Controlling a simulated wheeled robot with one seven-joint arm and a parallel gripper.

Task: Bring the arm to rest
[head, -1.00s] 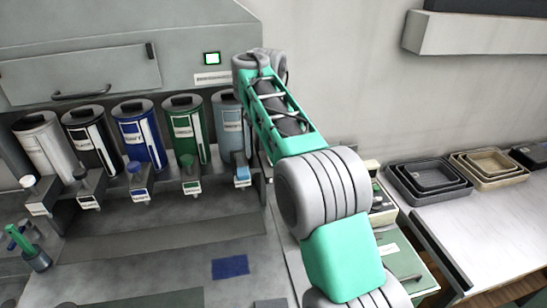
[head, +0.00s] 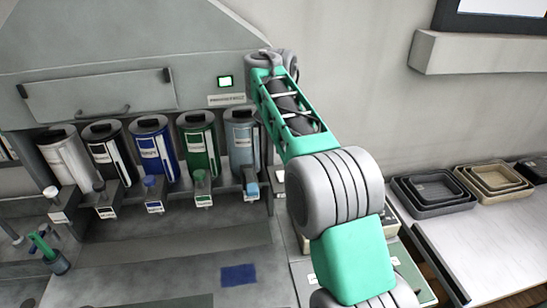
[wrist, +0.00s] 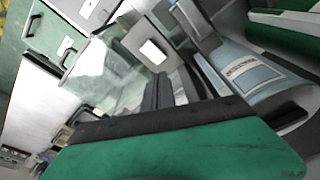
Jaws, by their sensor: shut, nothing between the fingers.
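My arm, in green and grey links, reaches up the middle of the head view and bends left at its top, in front of the canister machine. The far end of the arm is folded behind its top joint, so my gripper is hidden in the head view. In the wrist view the green gripper body with a black edge fills the bottom, and the dark fingers of my gripper (wrist: 166,88) stand close together beyond it. They are shut with nothing seen between them. A pale blue canister (wrist: 258,78) is close at their right; it also shows in the head view (head: 241,140).
A row of canisters with spouts, among them a blue one (head: 153,148) and a green one (head: 198,145), lines the machine at left. A blue patch (head: 238,275) lies on the grey counter. Nested black trays (head: 434,203) and beige trays (head: 494,195) sit on the right bench.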

